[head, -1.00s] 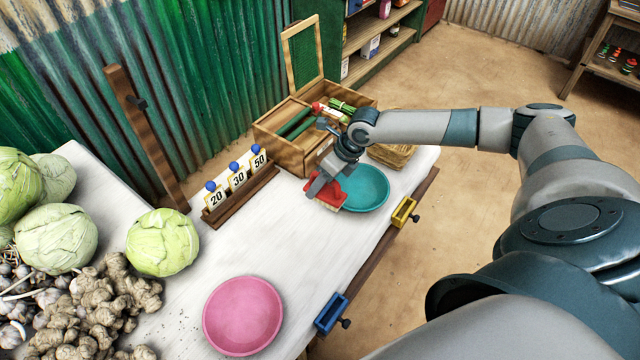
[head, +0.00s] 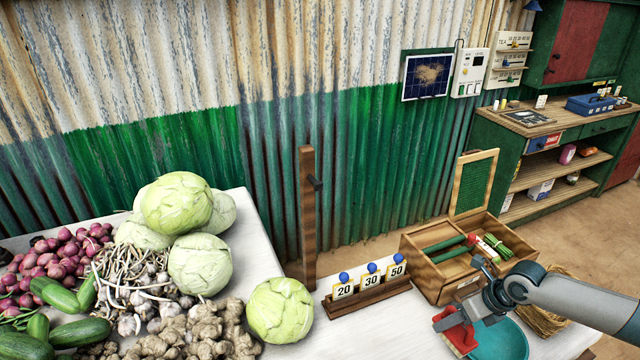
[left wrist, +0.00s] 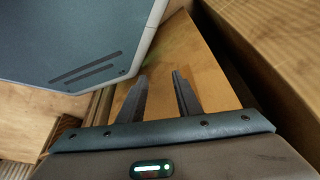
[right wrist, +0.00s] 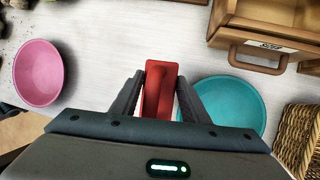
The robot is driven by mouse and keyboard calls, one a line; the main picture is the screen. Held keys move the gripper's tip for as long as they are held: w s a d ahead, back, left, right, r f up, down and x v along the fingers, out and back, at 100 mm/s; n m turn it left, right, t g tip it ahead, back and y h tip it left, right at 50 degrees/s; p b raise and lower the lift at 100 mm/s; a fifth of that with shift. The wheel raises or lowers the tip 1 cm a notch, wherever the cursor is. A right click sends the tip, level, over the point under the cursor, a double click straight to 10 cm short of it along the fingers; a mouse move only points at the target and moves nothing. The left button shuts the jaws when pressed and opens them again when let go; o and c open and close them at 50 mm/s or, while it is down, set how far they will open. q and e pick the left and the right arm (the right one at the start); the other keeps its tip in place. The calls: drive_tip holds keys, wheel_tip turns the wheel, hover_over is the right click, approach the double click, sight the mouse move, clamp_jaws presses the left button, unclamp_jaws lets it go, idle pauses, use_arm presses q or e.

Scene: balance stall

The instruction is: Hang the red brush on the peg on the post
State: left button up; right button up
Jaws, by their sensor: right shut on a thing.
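The red brush (head: 459,335) is at the lower right of the head view, beside the teal bowl. My right gripper (head: 447,318) is shut on it. In the right wrist view the red brush (right wrist: 159,90) lies between the two fingers of my right gripper (right wrist: 160,95), above the white table.
A teal bowl (head: 497,343) and an open wooden box (head: 425,265) stand near the brush. A price card rack (head: 368,298) and a cabbage (head: 280,310) lie near the post's foot. A pink bowl (right wrist: 38,72) shows in the right wrist view.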

drive_tip(key=shift+a, duration=0.2)
